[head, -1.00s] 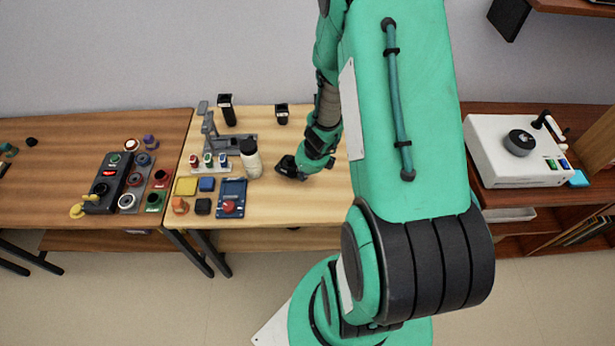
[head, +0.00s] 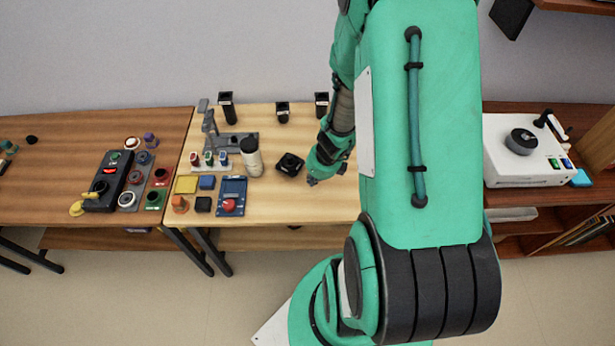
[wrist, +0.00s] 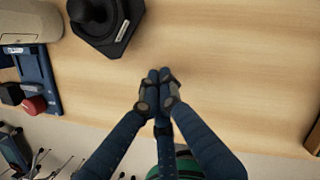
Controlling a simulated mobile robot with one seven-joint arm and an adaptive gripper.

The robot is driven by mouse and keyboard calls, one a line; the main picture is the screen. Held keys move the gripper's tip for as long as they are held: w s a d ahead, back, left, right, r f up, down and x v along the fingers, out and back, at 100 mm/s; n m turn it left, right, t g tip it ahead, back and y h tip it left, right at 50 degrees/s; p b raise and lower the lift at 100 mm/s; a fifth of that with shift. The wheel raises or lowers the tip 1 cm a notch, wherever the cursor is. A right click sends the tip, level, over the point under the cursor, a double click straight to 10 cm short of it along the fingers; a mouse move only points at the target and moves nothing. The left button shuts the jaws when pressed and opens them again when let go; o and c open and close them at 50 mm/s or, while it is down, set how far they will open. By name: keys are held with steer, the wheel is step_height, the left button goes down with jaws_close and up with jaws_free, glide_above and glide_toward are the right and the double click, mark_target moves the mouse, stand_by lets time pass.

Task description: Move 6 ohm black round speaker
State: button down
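A black piece with a round raised top on an angular base (head: 290,165) sits on the light wooden table, left of my gripper. In the wrist view this black piece (wrist: 108,22) is at the top left, cut by the edge, with a small white label I cannot read. A black round disc (head: 521,141) sits on the white device at the right; I cannot tell which of the two is the 6 ohm speaker. My gripper (head: 312,182) is over the table, apart from the black piece. In the wrist view its fingertips (wrist: 160,76) are together with nothing between them.
A blue board with a red knob (head: 232,190) and small blocks lie farther left. Several black holders (head: 227,108) line the back. The white device (head: 520,172) is on the right table.

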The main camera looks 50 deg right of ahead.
steer(key=p+v, duration=0.4)
steer(key=v, duration=0.5)
steer(key=shift+w+r, duration=0.15)
steer(key=shift+w, duration=0.05)
stand_by(0.3)
steer(key=w+a+r+n+t+y, duration=0.1)
steer(key=w+a+r+n, duration=0.3)
steer(key=a+r+n, duration=0.5)
steer(key=w+a+r+n, duration=0.3)
steer(key=a+r+n, duration=0.3)
steer(key=r, duration=0.4)
steer(key=s+a+r+n, duration=0.5)
steer(key=r+n, duration=0.4)
steer(key=n, duration=0.1)
steer(key=s+a+r+n+t+h, duration=0.1)
steer(key=s+a+r+n, duration=0.5)
steer(key=r+n, duration=0.4)
steer(key=shift+s+a+n, duration=0.15)
steer(key=shift+s+n, duration=0.1)
steer(key=shift+n, duration=0.45)
steer(key=shift+f, duration=0.1)
